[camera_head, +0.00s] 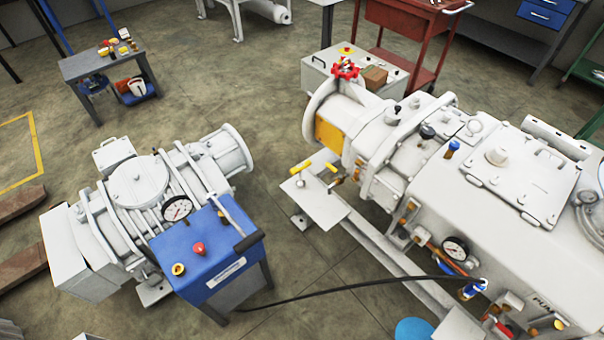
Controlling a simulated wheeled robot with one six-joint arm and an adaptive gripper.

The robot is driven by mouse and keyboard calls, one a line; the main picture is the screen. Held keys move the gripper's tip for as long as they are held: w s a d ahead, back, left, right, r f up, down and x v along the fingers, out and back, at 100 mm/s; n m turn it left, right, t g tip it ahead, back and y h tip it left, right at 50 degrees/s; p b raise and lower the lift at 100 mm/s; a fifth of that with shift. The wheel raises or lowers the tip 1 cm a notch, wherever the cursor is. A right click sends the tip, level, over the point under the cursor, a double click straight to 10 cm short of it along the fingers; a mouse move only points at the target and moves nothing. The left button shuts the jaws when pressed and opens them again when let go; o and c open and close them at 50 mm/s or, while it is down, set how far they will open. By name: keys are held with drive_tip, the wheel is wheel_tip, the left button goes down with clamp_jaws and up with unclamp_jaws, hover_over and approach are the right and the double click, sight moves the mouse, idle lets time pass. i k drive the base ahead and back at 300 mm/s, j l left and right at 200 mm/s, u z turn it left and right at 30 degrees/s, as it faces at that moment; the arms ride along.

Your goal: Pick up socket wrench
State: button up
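I cannot make out a socket wrench for certain in the head view. Small items too tiny to name lie on top of the red tool cart (400,18) at the upper right, which the frame edge cuts off. Several small yellow, red and dark items stand on a grey table (85,65) at the upper left. Two yellow T-shaped handles (301,168) stand at a pale plate beside the large white machine. My gripper is not in view.
A large white vacuum machine (480,200) fills the right side. A smaller white pump (140,185) with a blue control cart (205,245) stands at the left. A black hose (350,288) runs between cart and machine. Concrete floor (230,70) is open at the upper middle.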

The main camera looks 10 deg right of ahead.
sight(301, 183)
drive_tip(key=i+j, duration=0.2)
drive_tip(key=i, duration=0.2)
drive_tip(key=i+j, duration=0.2)
drive_tip(key=i, duration=0.2)
drive_tip(key=i+j+z, duration=0.3)
drive_tip(key=i, duration=0.2)
